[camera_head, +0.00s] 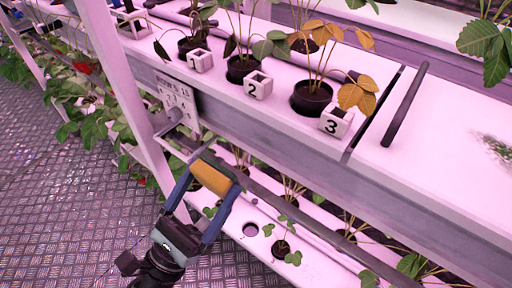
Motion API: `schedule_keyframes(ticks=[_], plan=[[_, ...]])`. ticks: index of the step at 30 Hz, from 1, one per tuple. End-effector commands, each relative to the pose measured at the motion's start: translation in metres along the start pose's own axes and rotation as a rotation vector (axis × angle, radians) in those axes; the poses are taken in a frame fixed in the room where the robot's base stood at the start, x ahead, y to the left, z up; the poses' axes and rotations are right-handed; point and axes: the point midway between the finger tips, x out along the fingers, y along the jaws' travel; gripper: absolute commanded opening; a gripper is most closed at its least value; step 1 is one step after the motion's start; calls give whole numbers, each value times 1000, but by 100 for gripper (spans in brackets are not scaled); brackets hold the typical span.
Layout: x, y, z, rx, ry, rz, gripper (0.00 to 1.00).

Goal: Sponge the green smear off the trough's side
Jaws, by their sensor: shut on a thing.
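My gripper (212,181) has blue fingers and is shut on an orange-yellow sponge (210,177). It holds the sponge in front of the trough, at lower centre-left, near a dark rail. I cannot tell whether the sponge touches anything. The white trough (250,112) runs diagonally from upper left to lower right. A speckled green smear (498,148) is on a broad white surface at the far right, partly cut by the picture edge. The smear is well to the right of my gripper and apart from the sponge.
Potted plants stand in the trough beside number blocks 1 (200,61), 2 (257,86) and 3 (336,121). A dark bar (405,103) lies on the white surface. A white post (122,90) and a dial panel (178,103) stand left. Lower plants (282,248) fill a shelf below.

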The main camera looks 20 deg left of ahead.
Motion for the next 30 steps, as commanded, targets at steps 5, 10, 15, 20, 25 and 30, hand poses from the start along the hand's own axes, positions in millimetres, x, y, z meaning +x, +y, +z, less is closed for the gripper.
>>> schedule_keyframes(ticks=[5, 10, 15, 20, 25, 30], plan=[[0, 0, 0, 0, 0, 0, 48], [1, 0, 0, 0, 0, -1, 48], [9, 0, -3, -1, -1, -3, 48], [24, 0, -10, -2, -2, -5, 48], [41, -1, -18, -3, -2, -6, 48], [53, 0, -24, -2, -2, -6, 48]])
